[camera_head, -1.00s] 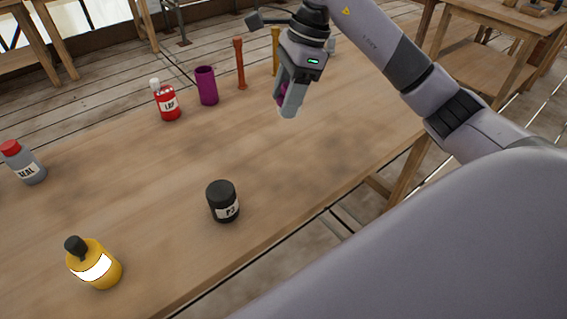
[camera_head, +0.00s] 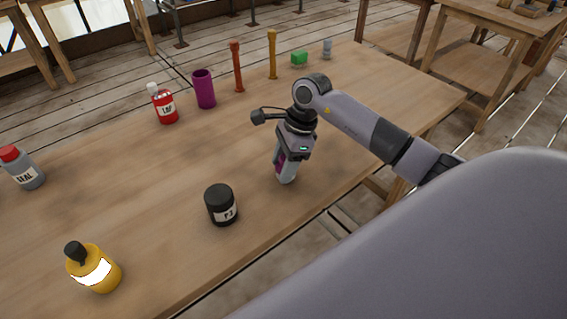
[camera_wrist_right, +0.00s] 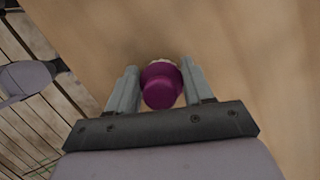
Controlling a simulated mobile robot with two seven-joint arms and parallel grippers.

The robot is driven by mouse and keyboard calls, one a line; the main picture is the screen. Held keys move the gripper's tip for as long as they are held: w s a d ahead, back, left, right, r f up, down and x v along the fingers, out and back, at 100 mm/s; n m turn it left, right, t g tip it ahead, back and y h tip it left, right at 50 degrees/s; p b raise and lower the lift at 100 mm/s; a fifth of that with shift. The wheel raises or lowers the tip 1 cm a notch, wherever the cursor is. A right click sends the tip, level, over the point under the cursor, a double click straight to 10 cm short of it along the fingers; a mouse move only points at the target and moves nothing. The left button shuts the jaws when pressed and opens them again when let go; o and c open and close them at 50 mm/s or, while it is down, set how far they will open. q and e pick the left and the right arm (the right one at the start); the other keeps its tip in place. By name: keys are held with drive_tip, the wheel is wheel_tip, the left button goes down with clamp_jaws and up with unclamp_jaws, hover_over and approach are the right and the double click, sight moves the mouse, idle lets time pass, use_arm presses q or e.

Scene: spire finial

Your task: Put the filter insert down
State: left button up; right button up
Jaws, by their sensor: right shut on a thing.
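The filter insert, a small purple piece (camera_wrist_right: 162,86), sits between the fingers of my right gripper in the right wrist view, with a pale edge at its far end. In the head view a sliver of its purple (camera_head: 279,162) shows beside the fingers. My right gripper (camera_head: 287,177) is shut on it and points down low over the table (camera_head: 340,130), right of the black jar. I cannot tell whether the insert touches the wood. A purple open-topped cylinder (camera_head: 204,90) stands upright farther back. My left gripper is not in view.
A black jar (camera_head: 221,205) marked P3 stands left of my right gripper. A yellow bottle (camera_head: 95,267) is front left. Wood around the gripper is clear.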

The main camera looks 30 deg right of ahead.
drive_tip(key=shift+f, duration=0.2)
drive_tip(key=shift+f, duration=0.1)
drive_tip(key=o, duration=0.6)
drive_tip(key=shift+f, duration=0.1)
drive_tip(key=o, duration=0.4)
drive_tip(key=shift+r, duration=0.4)
drive_tip(key=b+v, duration=0.1)
drive_tip(key=v, duration=1)
drive_tip(key=shift+d+r, duration=0.2)
drive_tip(key=shift+r, duration=0.1)
